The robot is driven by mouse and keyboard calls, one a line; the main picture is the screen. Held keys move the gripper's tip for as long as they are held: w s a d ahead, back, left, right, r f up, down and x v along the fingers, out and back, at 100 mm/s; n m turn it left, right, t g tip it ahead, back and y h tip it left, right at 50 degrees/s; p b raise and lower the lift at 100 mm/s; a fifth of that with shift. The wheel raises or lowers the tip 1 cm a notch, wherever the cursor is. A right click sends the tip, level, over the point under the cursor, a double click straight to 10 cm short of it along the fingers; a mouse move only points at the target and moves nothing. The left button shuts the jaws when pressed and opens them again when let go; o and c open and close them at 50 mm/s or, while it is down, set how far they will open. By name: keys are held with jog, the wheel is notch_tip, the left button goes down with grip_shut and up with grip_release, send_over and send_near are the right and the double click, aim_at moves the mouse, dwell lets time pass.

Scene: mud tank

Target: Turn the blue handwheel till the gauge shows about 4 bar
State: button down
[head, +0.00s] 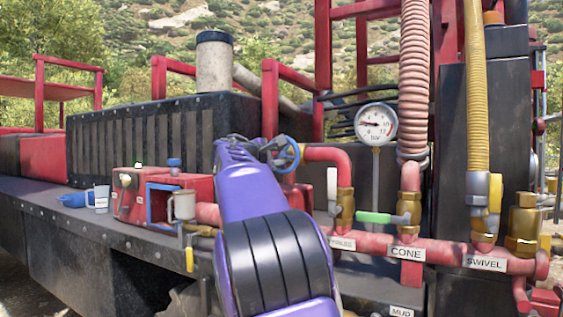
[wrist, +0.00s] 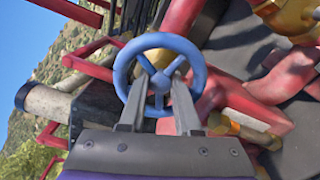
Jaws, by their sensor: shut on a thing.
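The blue handwheel (head: 297,153) sits on the red pipework left of the gauge, partly hidden by my arm in the head view. In the wrist view the handwheel (wrist: 161,40) faces me, with its rim and spokes showing. My gripper (wrist: 159,88) reaches across the lower rim, its two fingers on either side of the hub and shut on the wheel. In the head view my gripper (head: 272,147) is at the wheel's left side. The round white gauge (head: 376,123) is marked in bar; its dark needle points left, and the exact figure is too small to read.
Red pipes with brass valves stand to the right, one with a green lever (head: 374,217). A ribbed pink hose (head: 413,80) and a yellow hose (head: 475,90) rise beside them.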

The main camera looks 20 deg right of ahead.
jog(key=shift+m, duration=0.6)
jog(key=c, duration=0.9)
grip_release()
jog(key=b+v, duration=0.2)
jog(key=v, duration=1.5)
jog(key=shift+s+a, duration=0.2)
